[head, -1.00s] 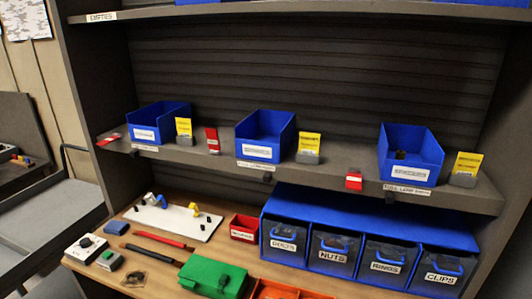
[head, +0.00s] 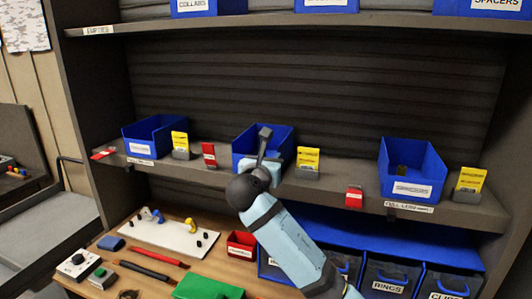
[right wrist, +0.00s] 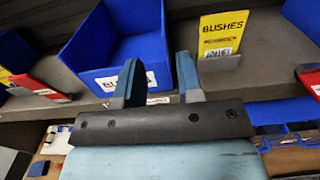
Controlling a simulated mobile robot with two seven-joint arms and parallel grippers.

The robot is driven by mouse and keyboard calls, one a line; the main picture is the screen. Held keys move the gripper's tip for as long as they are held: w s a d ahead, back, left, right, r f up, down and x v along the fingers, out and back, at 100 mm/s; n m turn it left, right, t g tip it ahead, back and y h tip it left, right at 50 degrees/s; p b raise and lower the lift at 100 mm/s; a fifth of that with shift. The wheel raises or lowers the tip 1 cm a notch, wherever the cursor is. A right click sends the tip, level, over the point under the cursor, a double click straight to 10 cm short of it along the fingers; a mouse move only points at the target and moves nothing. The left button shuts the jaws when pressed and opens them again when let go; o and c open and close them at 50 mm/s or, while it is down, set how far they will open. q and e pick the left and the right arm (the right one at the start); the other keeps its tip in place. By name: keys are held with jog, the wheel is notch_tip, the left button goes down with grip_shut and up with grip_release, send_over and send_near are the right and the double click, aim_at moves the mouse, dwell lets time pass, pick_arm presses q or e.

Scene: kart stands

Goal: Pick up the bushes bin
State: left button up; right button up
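The bushes bin (head: 243,140) is a blue open-topped bin in the middle of the shelf in the head view. In the right wrist view the bin (right wrist: 92,72) stands ahead with its white label partly hidden by a finger. My right gripper (head: 265,143) is in front of the bin and covers much of its front. In the right wrist view my right gripper (right wrist: 157,82) is open, its two fingers apart near the bin's front right corner. I cannot tell whether they touch the bin. My left gripper is not in view.
A yellow BUSHES card (right wrist: 222,34) stands right of the bin. Other blue bins stand at the shelf's left (head: 140,150) and right (head: 408,188). A red tag (head: 209,155) stands left of the middle bin. An upper shelf (head: 280,24) with bins hangs above.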

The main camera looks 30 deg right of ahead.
aim_at(281, 147)
jog(key=p+x, duration=0.1)
jog(key=x, duration=0.3)
jog(key=p+x, duration=0.1)
jog(key=x, duration=0.3)
jog(key=shift+s+d+r, duration=0.2)
jog(key=shift+d, duration=0.05)
jog(key=shift+w+d, duration=0.15)
jog(key=shift+w, duration=0.05)
grip_shut()
